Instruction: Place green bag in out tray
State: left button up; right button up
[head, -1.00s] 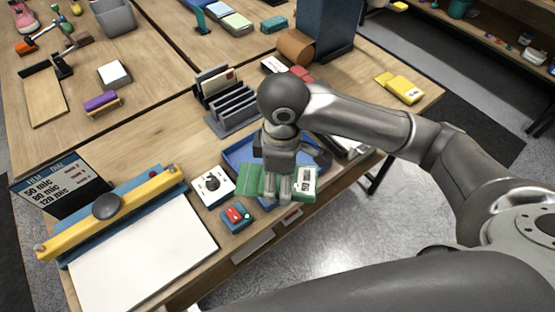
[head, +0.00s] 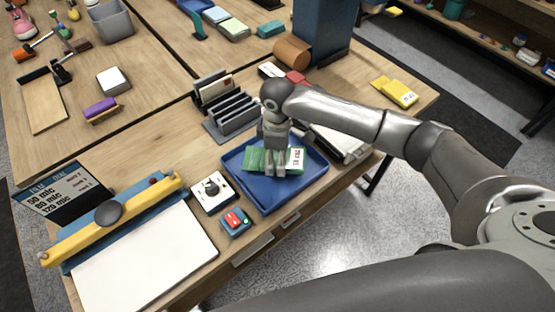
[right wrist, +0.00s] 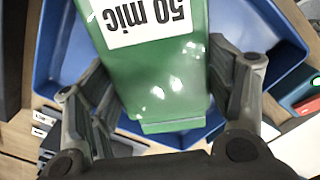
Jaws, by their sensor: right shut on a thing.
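The green bag (head: 256,160) has a white label reading "50 mic", seen close up in the right wrist view (right wrist: 160,75). My right gripper (head: 275,170) is shut on it, with a finger on each side. In the head view the bag lies within the outline of the blue tray (head: 272,198) at the table's front edge. The tray also shows behind the bag in the right wrist view (right wrist: 58,45). I cannot tell whether the bag touches the tray floor. My left gripper is not in view.
A white box with a black knob (head: 211,191) and a blue box with a red switch (head: 236,221) stand left of the tray. A dark slotted rack (head: 232,118) stands behind it. A yellow-barred sealer (head: 115,215) fills the front left.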

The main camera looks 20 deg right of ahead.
notch_tip(320, 180, down, 2)
jog(key=shift+w+f+p, duration=0.1)
jog(key=shift+p, duration=0.45)
jog(key=shift+f, duration=0.55)
jog(key=o, duration=1.1)
jog(key=shift+f, duration=0.1)
notch_tip(320, 180, up, 12)
jog(key=shift+r+b, duration=0.15)
jog(key=shift+b, duration=0.95)
